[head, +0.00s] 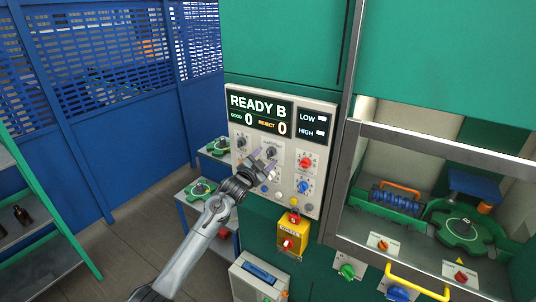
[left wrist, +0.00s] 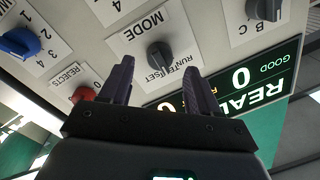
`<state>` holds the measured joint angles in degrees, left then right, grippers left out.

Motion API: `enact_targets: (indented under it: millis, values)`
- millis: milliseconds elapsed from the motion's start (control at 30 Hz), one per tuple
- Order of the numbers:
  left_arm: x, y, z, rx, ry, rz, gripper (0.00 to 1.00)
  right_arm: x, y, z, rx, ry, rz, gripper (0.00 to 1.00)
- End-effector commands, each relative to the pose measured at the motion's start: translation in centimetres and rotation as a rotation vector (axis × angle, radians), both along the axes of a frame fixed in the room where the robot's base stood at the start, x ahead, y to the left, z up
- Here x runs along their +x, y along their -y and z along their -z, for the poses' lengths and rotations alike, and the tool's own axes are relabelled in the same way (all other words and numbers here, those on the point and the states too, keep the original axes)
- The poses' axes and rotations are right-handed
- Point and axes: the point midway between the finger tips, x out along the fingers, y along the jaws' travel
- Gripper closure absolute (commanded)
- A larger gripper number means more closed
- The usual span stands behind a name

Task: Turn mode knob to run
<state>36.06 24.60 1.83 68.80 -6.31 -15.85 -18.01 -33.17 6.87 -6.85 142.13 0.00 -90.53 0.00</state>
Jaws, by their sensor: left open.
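The mode knob (left wrist: 160,56) is a dark grey knob on a white plate marked MODE, and it also shows in the head view (head: 271,152). Lettering for its positions is partly readable beside it, but I cannot tell which one it points to. My left gripper (head: 262,163) is in front of the grey control panel (head: 284,97), close to this knob. In the left wrist view its two dark fingers (left wrist: 159,72) are apart and empty. The knob appears between and beyond the fingertips; I see no contact. My right gripper is not in view.
A red knob (head: 305,162) and a blue knob (head: 304,186) sit right of the mode knob. Another dark knob (left wrist: 265,9) is on its other side. The display (head: 262,113) reads READY B. A yellow switch box (head: 292,240) juts out below the panel.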

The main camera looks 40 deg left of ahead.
Motion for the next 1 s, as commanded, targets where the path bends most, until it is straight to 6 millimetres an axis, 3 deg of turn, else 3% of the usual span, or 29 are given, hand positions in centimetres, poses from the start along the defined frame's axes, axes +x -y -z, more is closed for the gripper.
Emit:
enact_targets:
  millis: [300,767,1000]
  values:
    - [2.5,-0.4,0.0,0.0,0.0,0.0,0.38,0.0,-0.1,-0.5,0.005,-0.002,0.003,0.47]
    - [3.0,-0.5,0.0,0.001,-0.001,0.001,0.38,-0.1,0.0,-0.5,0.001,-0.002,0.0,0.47]
    - [3.0,-0.5,0.0,0.001,-0.001,0.001,0.72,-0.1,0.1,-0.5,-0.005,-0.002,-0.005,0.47]
